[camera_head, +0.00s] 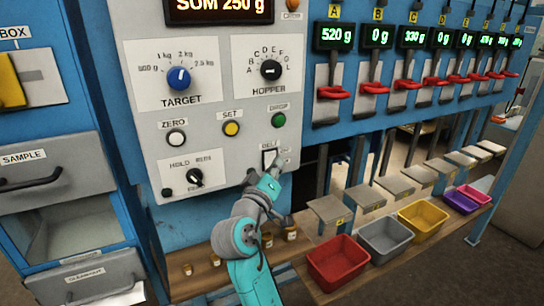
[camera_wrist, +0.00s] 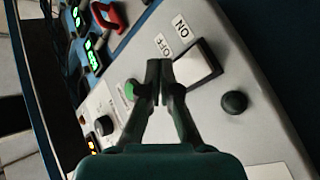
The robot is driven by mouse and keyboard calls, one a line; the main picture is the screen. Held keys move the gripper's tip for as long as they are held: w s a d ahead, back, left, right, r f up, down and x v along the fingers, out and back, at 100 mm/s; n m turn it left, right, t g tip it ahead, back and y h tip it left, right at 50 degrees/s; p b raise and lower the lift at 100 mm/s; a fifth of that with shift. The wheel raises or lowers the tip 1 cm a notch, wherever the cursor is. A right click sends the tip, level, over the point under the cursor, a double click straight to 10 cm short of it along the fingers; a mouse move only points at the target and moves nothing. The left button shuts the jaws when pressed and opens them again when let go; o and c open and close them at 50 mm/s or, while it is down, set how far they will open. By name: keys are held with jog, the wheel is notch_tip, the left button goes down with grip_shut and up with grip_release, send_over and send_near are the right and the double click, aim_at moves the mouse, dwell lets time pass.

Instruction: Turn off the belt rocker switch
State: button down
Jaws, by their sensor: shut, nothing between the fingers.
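The belt rocker switch (camera_head: 269,157) is on the grey control panel, under a label that reads BELT. In the wrist view the switch (camera_wrist: 198,66) is a pale rocker in a dark frame, with an ON label (camera_wrist: 181,27) and an OFF label (camera_wrist: 163,45) beside it. My gripper (camera_wrist: 160,68) is shut and empty, with its fingertips over the left edge of the switch, on the OFF side. I cannot tell whether they touch it. In the head view my gripper (camera_head: 273,170) partly covers the switch.
The green DROP button (camera_head: 278,120) is above the switch and the HOLD/RUN knob (camera_head: 195,178) is to its left. Red levers (camera_head: 333,92) hang under the displays on the right. Red (camera_head: 337,262), grey and yellow bins stand on the low bench.

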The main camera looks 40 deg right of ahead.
jog(key=s, duration=0.1)
jog(key=s+a, duration=0.1)
jog(key=s, duration=0.2)
jog(key=shift+s+a+f, duration=0.2)
jog(key=shift+s+f, duration=0.1)
jog(key=shift+s, duration=0.1)
dwell(0.4)
jog(key=s+a+f+n+t+y, duration=0.1)
jog(key=a+f+n+t+y, duration=0.25)
jog(key=f, duration=0.45)
jog(key=s+a+f+n+t+y, duration=0.1)
jog(key=a+f+n+t+y, duration=0.2)
jog(key=f, duration=0.5)
jog(key=s+a+f+n+y, duration=0.1)
jog(key=s+a+f+y, duration=0.5)
jog(key=s+a+f, duration=0.3)
jog(key=s+a+f+y, duration=0.2)
jog(key=s+a+f, duration=0.1)
jog(key=s, duration=0.4)
jog(key=s+a+f+y, duration=0.2)
jog(key=s+a+f, duration=0.1)
jog(key=s, duration=0.5)
jog(key=s+a+r+m, duration=0.1)
jog(key=s+r+m, duration=0.2)
jog(key=s, duration=0.9)
jog(key=shift+m+g+y, duration=0.45)
